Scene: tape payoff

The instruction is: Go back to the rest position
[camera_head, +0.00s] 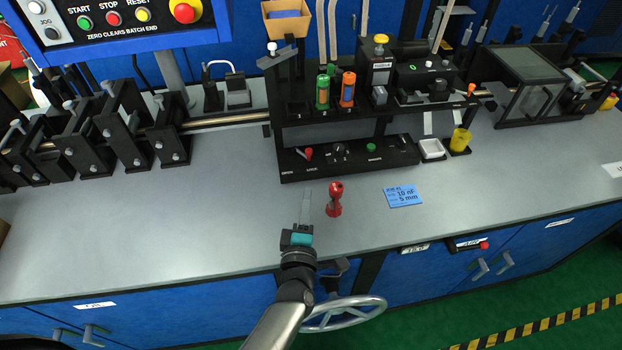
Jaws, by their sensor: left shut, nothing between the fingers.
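My left gripper (305,194) reaches in from the bottom over the front part of the grey bench (220,225). Its thin fingers are together with nothing between them. A red spool-shaped piece (334,200) stands upright on the bench just right of the fingers, apart from them. My right gripper is not in view.
A black machine (350,155) with knobs, a green cylinder (322,92) and an orange one (348,90) stands behind. A blue card (403,196) lies to the right. A control panel (125,15) hangs at upper left. A handwheel (345,312) sits below the bench edge. The left front bench is clear.

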